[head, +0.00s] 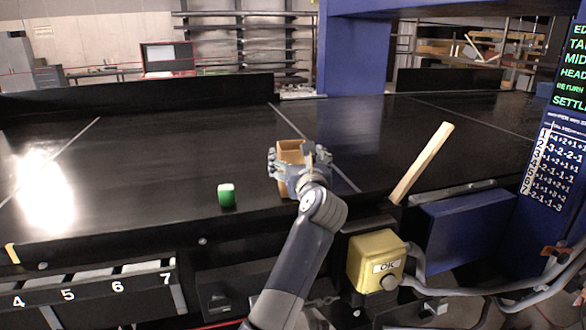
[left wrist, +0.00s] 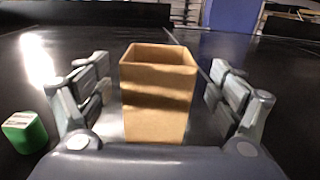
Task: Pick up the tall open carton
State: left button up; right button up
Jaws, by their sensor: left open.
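The tall open carton (left wrist: 158,95) is brown, upright and open at the top. In the left wrist view it stands on the black belt between the two fingers of my left gripper (left wrist: 160,95), with a gap visible on each side. In the head view the carton (head: 290,152) shows just beyond my left gripper (head: 292,165), which hides its lower part. My left gripper is open around the carton. My right gripper is in neither view.
A green block (head: 227,195) with a pale top stands left of the carton; it also shows in the left wrist view (left wrist: 24,132). A wooden bar (head: 422,163) leans at the right. A yellow OK button box (head: 376,259) is at the front. The belt's left side is clear.

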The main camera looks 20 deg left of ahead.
aim_at(291, 146)
pick_arm(q)
jog(key=x, duration=0.1)
jog(key=p+x, duration=0.1)
jog(key=x, duration=0.1)
jog(key=shift+w+a+r, duration=0.1)
jog(key=shift+a+r, duration=0.1)
jog(key=shift+r, duration=0.05)
jog(key=shift+w+a+f+p, duration=0.1)
jog(key=shift+w+a+p, duration=0.1)
jog(key=shift+w+p, duration=0.1)
jog(key=shift+w+f, duration=0.1)
jog(key=shift+d, duration=0.1)
jog(key=shift+c, duration=1.4)
jog(key=c, duration=0.9)
jog(key=shift+c, duration=1.3)
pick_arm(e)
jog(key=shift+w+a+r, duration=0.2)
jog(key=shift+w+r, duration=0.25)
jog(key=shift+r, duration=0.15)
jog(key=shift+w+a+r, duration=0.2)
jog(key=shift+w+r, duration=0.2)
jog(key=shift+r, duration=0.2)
